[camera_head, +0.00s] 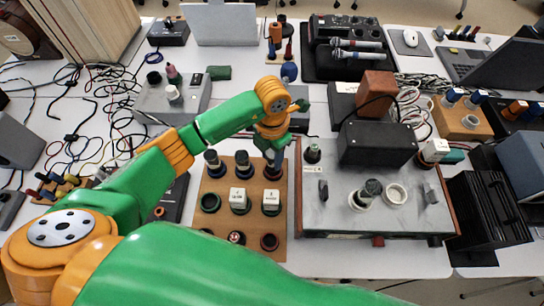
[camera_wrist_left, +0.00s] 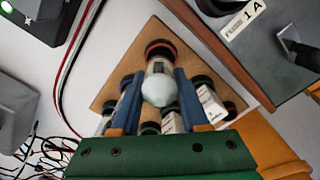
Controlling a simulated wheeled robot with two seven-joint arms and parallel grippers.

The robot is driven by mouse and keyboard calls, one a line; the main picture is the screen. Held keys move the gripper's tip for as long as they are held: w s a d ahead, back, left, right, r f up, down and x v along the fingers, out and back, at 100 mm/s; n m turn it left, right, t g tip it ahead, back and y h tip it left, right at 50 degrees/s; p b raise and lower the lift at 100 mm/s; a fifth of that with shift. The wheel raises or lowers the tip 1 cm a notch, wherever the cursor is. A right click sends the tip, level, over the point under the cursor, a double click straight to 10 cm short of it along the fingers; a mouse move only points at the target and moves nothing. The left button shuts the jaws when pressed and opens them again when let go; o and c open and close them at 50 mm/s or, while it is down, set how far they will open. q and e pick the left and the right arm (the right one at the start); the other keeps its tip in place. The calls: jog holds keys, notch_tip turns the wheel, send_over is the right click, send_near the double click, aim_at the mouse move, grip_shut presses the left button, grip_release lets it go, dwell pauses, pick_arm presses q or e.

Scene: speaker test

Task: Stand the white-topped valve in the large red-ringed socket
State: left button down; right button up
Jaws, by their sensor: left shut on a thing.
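My left gripper (camera_head: 272,152) is over the far right corner of the wooden board (camera_head: 200,225). In the left wrist view its two blue fingers (camera_wrist_left: 160,78) are shut on the white-topped valve (camera_wrist_left: 160,91), with its pale rounded top towards the camera. The valve's clear body runs down to the large red-ringed socket (camera_wrist_left: 161,47), a dark round with a red rim. In the head view the gripper mostly hides the valve. I cannot tell whether its base is fully seated or just above the socket. My right gripper is not in view.
Dark-based valves (camera_head: 243,164) stand left of the gripper along the board's far row. White label blocks (camera_head: 238,198) and empty ringed sockets (camera_head: 210,202) lie nearer. A grey-topped device (camera_head: 330,222) with a black box (camera_head: 377,143) stands close on the right.

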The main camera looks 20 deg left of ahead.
pick_arm(q)
jog(key=shift+d+f, duration=0.1)
jog(key=shift+f, duration=0.65)
jog(key=shift+f+b, duration=0.3)
jog(key=shift+f, duration=0.05)
jog(key=shift+c, duration=2)
grip_release()
notch_tip(320, 180, up, 13)
jog(key=shift+f, duration=0.1)
jog(key=shift+f, duration=0.1)
